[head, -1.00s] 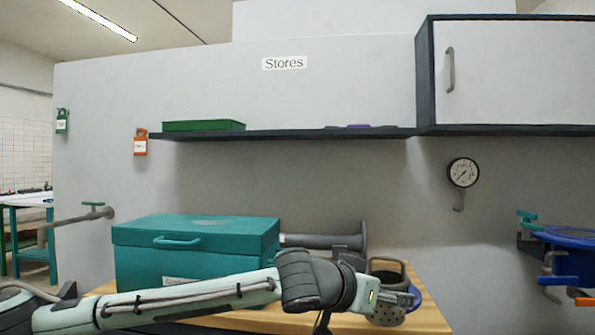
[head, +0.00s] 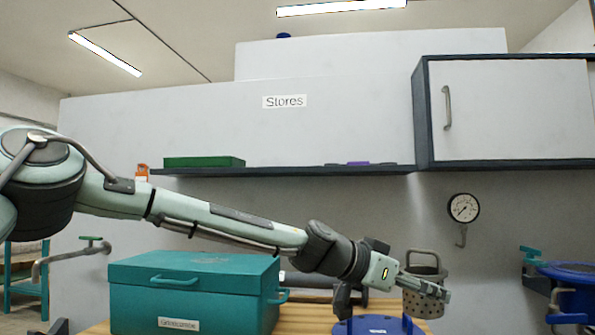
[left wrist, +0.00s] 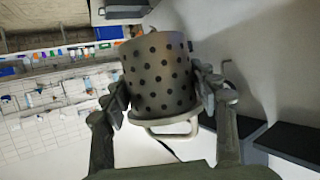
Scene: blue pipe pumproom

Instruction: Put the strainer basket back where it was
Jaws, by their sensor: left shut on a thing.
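The strainer basket (head: 424,299) is a grey perforated cylinder with a bail handle on top. My left gripper (head: 425,288) is shut on it and holds it upright above the right end of the wooden bench, near a blue object (head: 377,325). In the left wrist view the basket (left wrist: 158,75) sits between both fingers of the left gripper (left wrist: 160,95), its handle toward the palm. A blue round vessel (head: 575,272) stands at the right edge, partly cut off. My right gripper is not in view.
A teal box (head: 195,296) stands on the wooden bench (head: 305,318), left of the basket. A dark shelf (head: 290,171) with a green tray (head: 204,162) runs above. A wall cabinet (head: 510,108) and a gauge (head: 464,208) are at right. Open space lies between bench and vessel.

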